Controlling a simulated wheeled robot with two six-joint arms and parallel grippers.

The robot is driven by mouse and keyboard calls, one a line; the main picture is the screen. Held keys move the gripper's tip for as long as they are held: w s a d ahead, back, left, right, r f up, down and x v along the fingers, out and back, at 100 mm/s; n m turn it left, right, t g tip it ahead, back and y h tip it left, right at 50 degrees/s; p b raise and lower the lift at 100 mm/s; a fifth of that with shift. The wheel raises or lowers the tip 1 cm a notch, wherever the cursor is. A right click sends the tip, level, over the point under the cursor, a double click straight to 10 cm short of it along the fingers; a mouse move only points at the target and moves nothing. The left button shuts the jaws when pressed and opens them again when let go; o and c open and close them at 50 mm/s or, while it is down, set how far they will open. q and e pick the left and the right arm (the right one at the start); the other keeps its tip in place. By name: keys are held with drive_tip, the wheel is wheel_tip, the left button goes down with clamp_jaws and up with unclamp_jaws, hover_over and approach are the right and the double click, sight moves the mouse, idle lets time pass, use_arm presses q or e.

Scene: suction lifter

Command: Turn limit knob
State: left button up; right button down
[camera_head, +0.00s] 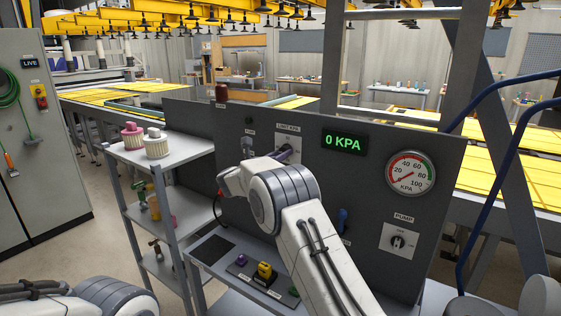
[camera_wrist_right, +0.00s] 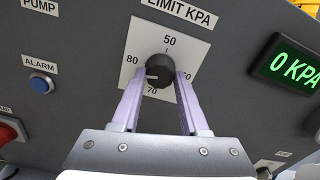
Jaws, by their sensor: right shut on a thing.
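The limit knob (camera_wrist_right: 160,67) is a small round black knob on a white plate marked LIMIT KPA. In the right wrist view its white mark points to the lower left, between the printed 80 and 70. My right gripper (camera_wrist_right: 160,78) is shut on the knob, with one pale finger on each side. In the head view the right gripper (camera_head: 287,154) reaches the limit plate (camera_head: 290,139), and the knob is mostly hidden there. My left arm shows only at the lower left, and its gripper is out of view.
The grey panel also holds a green 0 KPA display (camera_head: 343,142), a round gauge (camera_head: 410,174) and a pump switch (camera_head: 398,241). A blue alarm button (camera_wrist_right: 41,82) sits left of the knob. Below is a shelf with a yellow item (camera_head: 264,271). A grey cart (camera_head: 185,145) stands left.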

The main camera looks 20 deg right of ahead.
use_arm(q)
drive_tip(key=shift+f, duration=0.6)
use_arm(e)
drive_tip(key=shift+r+n, duration=0.1)
drive_tip(key=shift+n, duration=7.5)
drive_tip(key=shift+c, duration=2.1)
unclamp_jaws()
